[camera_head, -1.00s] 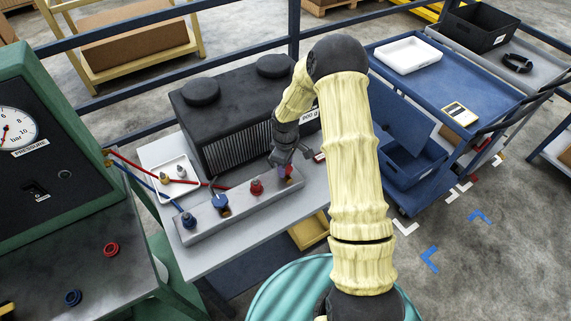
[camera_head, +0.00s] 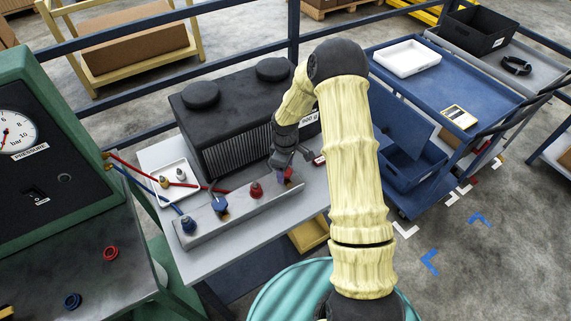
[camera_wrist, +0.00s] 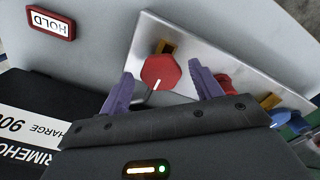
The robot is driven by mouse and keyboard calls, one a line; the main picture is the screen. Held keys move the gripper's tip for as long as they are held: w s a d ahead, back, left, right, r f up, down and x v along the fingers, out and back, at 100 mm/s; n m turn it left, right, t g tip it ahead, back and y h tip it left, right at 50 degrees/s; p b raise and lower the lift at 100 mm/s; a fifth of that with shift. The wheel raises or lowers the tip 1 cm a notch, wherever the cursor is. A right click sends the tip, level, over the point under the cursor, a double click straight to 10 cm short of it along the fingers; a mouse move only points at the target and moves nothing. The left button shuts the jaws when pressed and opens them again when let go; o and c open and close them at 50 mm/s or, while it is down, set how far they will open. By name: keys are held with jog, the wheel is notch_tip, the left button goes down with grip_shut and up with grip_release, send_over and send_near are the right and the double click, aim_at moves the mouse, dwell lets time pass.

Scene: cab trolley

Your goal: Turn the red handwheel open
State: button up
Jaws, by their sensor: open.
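The red handwheel (camera_wrist: 159,72) is on the grey metal manifold block (camera_wrist: 222,52), beside a small orange-yellow square. A white line shows on its near side. My gripper (camera_wrist: 161,77) is open, its two purple fingers on either side of the handwheel, with visible gaps to it. I cannot tell how deep the fingertips reach. In the head view my gripper (camera_head: 285,173) hangs over the right end of the manifold, and the handwheel is mostly hidden there.
On the same block are a red fitting (camera_head: 256,189), a blue lever valve (camera_head: 220,203) and a blue fitting (camera_head: 188,224). A red-framed HOLD label (camera_wrist: 50,22) lies on the table nearby. A black ribbed unit (camera_head: 235,115) stands close behind.

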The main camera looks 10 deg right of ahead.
notch_tip(320, 180, up, 17)
jog(key=b, duration=0.2)
jog(key=shift+r, duration=0.2)
dwell(0.5)
jog(key=s+r+m+t, duration=0.1)
jog(key=s+m+t, duration=0.1)
jog(key=s+m, duration=0.9)
jog(key=s, duration=1)
jog(key=shift+d+r+t, duration=0.15)
jog(key=shift+r+t, duration=0.1)
jog(key=shift+t, duration=0.05)
